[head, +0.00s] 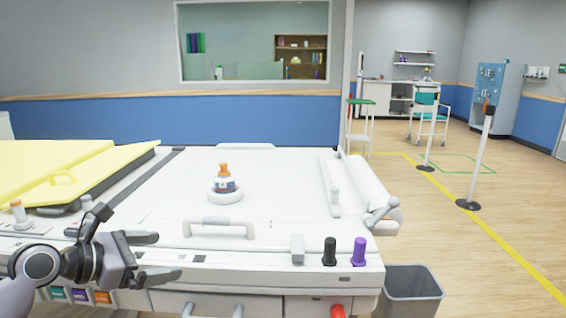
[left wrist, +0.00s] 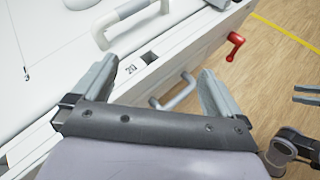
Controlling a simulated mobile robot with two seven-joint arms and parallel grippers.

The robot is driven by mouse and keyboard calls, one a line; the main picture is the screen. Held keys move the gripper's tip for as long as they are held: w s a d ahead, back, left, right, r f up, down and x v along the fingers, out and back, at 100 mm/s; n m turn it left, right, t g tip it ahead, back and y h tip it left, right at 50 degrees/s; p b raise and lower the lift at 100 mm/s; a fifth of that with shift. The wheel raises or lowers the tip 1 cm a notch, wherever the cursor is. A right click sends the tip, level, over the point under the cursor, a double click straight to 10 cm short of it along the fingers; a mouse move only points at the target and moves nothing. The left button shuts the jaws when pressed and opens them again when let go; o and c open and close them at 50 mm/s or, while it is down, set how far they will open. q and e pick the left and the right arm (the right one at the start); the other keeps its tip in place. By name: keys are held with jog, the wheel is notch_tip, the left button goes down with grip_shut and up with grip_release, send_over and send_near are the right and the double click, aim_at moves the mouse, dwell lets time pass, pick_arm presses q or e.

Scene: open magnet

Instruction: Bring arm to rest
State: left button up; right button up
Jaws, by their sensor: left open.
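My left gripper (head: 168,256) is open and empty. In the head view it is at the lower left, near the front edge of a white machine bed (head: 290,190). In the left wrist view its two fingers (left wrist: 170,68) stand wide apart, with nothing between them, over the front edge of the bed. Grey finger-like parts and a dark joint at the right edge of the left wrist view may belong to my right arm, but they are cut off. The right arm does not show in the head view.
On the bed are a white ring piece with an orange top (head: 225,185), a front handle (head: 218,228), a black knob (head: 330,251) and a purple knob (head: 359,251). A yellow panel (head: 60,170) lies left. A red crank (left wrist: 235,47) juts from the front. A grey bin (head: 412,292) stands right.

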pick_arm(q)
jog(key=s+d+f+m+y+p, duration=0.1)
jog(key=s+f+m+y+p, duration=0.15)
jog(key=f+m, duration=0.4)
jog(key=s+d+f+m+y+p, duration=0.1)
jog(key=s+f+m, duration=0.3)
jog(key=f, duration=0.5)
jog(key=s+d+f+m+y+p, duration=0.1)
jog(key=s+f+m+p, duration=0.1)
jog(key=s+m, duration=0.6)
jog(key=s+d+f+m+y+p, duration=0.1)
jog(key=s+f+m+y, duration=0.1)
jog(key=s+f+m, duration=0.3)
jog(key=s+m, duration=0.3)
jog(key=s, duration=0.2)
jog(key=shift+s+f+m+t+p, duration=0.15)
jog(key=shift+s+m+t+p, duration=0.15)
jog(key=shift+m+p, duration=0.05)
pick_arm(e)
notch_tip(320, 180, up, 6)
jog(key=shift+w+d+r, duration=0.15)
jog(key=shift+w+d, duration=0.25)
